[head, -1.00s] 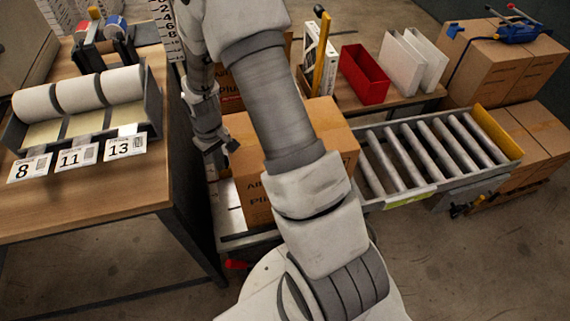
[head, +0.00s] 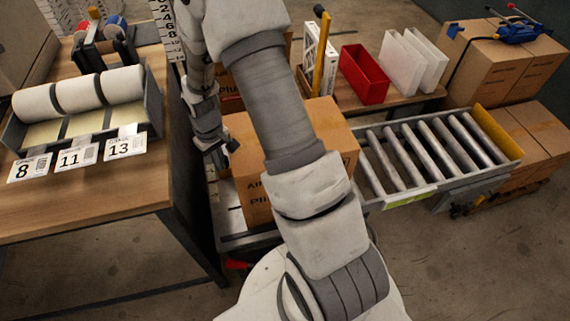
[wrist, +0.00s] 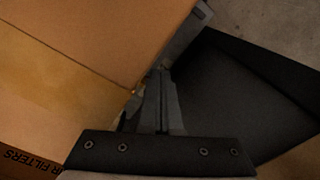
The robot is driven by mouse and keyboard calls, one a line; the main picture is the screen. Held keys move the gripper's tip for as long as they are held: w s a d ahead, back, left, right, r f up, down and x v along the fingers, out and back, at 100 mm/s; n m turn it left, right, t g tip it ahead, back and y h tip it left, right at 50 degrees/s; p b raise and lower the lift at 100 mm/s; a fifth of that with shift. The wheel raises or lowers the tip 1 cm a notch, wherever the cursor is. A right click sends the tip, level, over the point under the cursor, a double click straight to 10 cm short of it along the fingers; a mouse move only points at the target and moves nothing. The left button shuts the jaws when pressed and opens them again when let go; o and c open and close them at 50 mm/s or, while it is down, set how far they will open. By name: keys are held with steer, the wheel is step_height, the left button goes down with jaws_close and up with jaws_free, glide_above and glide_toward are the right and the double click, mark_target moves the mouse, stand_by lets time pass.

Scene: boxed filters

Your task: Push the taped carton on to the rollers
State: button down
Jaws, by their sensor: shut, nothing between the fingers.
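The taped carton (head: 338,128) is a brown box with printed text, standing on a low metal platform (head: 228,205) left of the rollers. My arm crosses in front of it and hides its middle. The rollers (head: 430,150) are a grey-framed conveyor of several metal cylinders, empty. My gripper (head: 231,146) is at the carton's left side, its fingers shut and empty. In the wrist view the shut fingers (wrist: 158,85) are at the carton's edge (wrist: 80,70); whether they touch it I cannot tell.
A wooden bench (head: 100,205) with paper rolls (head: 80,92) and number cards stands close on the left. Behind the rollers a low table holds a red bin (head: 364,75) and white bins. A yellow stop plate (head: 497,134) closes the rollers' far end; cartons (head: 545,135) stand beyond.

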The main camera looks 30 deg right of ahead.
mark_target(238, 159)
steer(key=shift+s+d, duration=0.25)
steer(key=shift+d, duration=0.55)
steer(key=shift+s+d, duration=0.3)
steer(key=shift+d, duration=0.5)
steer(key=shift+s+d, duration=0.25)
steer(key=shift+d, duration=0.55)
steer(key=shift+s+d+p, duration=0.15)
steer(key=shift+s+d, duration=0.1)
steer(key=shift+d, duration=0.55)
steer(key=shift+s+d+p, duration=0.1)
steer(key=shift+s+d, duration=0.2)
steer(key=shift+d, duration=0.5)
steer(key=shift+s+d+p, duration=0.15)
steer(key=shift+s+d, duration=0.1)
steer(key=shift+d, duration=0.55)
steer(key=shift+s+d, duration=0.25)
steer(key=shift+d, duration=0.55)
steer(key=shift+s+d, duration=0.25)
steer(key=shift+d, duration=0.55)
steer(key=shift+s+d, duration=0.25)
steer(key=shift+d, duration=0.55)
steer(key=shift+s+d+p, duration=0.2)
steer(key=shift+s+d, duration=0.05)
steer(key=shift+d, duration=0.55)
steer(key=shift+s+d+p, duration=0.2)
steer(key=shift+s+d, duration=0.1)
steer(key=shift+d, duration=0.45)
steer(key=shift+s+d+p, duration=0.2)
steer(key=shift+s+d, duration=0.05)
steer(key=shift+d, duration=0.55)
